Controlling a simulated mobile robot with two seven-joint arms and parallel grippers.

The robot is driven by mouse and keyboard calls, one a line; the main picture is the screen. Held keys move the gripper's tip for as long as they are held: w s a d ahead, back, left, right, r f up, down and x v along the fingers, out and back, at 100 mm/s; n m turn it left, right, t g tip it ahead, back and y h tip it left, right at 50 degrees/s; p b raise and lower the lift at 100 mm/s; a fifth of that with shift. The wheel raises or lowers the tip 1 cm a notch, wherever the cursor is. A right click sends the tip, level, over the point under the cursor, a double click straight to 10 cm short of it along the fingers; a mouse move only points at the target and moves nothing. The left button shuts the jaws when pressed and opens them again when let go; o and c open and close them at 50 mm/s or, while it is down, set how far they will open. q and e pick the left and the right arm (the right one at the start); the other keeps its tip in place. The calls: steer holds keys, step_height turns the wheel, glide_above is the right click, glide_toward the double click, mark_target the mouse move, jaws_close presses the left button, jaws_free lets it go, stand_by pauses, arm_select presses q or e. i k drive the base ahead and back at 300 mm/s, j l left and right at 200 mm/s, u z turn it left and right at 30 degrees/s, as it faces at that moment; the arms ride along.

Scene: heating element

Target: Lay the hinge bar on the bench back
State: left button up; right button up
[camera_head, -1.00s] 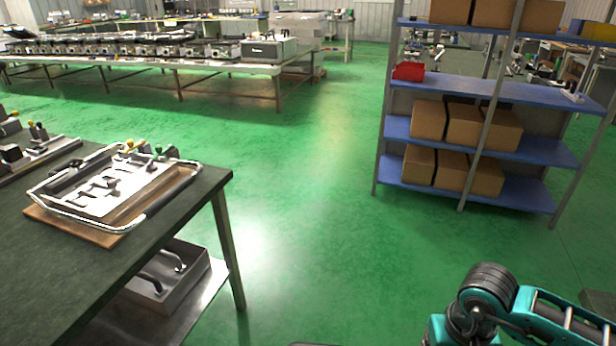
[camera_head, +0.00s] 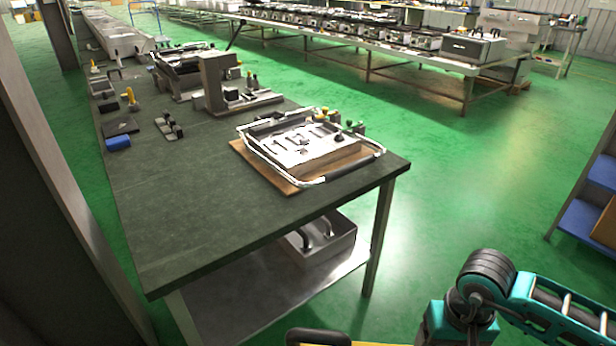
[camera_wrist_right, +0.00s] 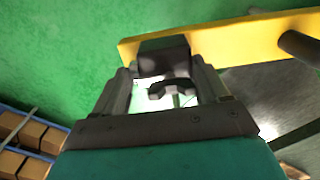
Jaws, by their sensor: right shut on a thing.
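The hinge bar (camera_wrist_right: 235,42) is a flat yellow bar with black fittings. It crosses the top of the right wrist view, and its right end runs out of frame. My right gripper (camera_wrist_right: 165,76) is shut on its black block, with the fingers on either side. In the head view, only a dark and yellow piece of it (camera_head: 330,338) shows at the bottom edge, off the bench and low in front of it. The dark-topped bench (camera_head: 215,235) stands at left centre. Its near part is bare. My left gripper is not in view.
A wooden board with a metal-framed fixture (camera_head: 305,145) sits on the bench's right end. Clamps, a grey bracket (camera_head: 220,85) and a blue block (camera_head: 118,142) lie farther back. A grey bin (camera_head: 318,242) is on the lower shelf. A dark upright stands left; blue shelving (camera_head: 585,222) stands right.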

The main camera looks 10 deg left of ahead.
mark_target(194, 209)
steer(key=u, duration=1.15)
